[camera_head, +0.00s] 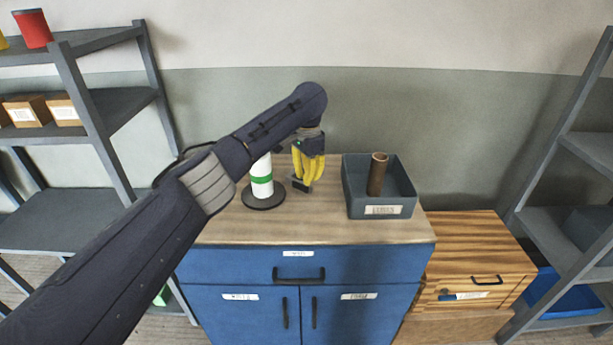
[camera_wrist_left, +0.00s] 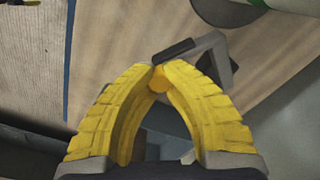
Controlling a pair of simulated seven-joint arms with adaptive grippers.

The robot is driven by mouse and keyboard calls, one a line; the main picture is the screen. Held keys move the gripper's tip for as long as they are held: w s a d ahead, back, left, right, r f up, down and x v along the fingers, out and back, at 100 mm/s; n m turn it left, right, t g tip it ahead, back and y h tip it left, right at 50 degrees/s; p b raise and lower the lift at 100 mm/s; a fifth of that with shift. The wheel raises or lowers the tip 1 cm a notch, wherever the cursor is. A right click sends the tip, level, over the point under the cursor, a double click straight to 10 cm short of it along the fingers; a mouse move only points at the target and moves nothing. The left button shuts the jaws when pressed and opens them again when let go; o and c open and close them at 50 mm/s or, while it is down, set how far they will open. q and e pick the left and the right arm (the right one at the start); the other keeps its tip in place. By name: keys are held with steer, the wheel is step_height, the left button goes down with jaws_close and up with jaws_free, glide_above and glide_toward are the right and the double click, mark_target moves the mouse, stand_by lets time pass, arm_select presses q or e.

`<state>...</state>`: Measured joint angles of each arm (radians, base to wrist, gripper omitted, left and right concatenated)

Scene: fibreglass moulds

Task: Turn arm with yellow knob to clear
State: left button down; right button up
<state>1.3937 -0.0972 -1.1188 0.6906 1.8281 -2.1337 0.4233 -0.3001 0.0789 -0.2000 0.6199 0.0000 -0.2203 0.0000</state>
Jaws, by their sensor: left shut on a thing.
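A white roll with a green band (camera_head: 262,181) stands upright on a round dark base (camera_head: 263,200) on the cabinet top. My left gripper (camera_head: 304,187), with yellow ribbed fingers, points down just right of the roll. In the left wrist view its fingertips (camera_wrist_left: 158,72) are closed together on a small yellow knob (camera_wrist_left: 157,84). The knob sits by the end of a dark grey angled arm (camera_wrist_left: 200,52) that reaches toward the base. In the head view the fingers mostly hide the knob and arm. My right gripper is not in view.
A grey-blue bin (camera_head: 352,204) with a brown tube (camera_head: 377,174) upright in it stands right of the gripper on the blue cabinet (camera_head: 299,262). The wooden top (camera_head: 310,229) is clear in front. Shelves stand at both sides, and a wooden drawer box (camera_head: 475,252) at right.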

arm_select(q)
steer(key=shift+d, duration=0.1)
steer(key=c, duration=1.2)
jaws_free()
steer(key=shift+o, duration=0.2)
step_height(320, 180, up, 12)
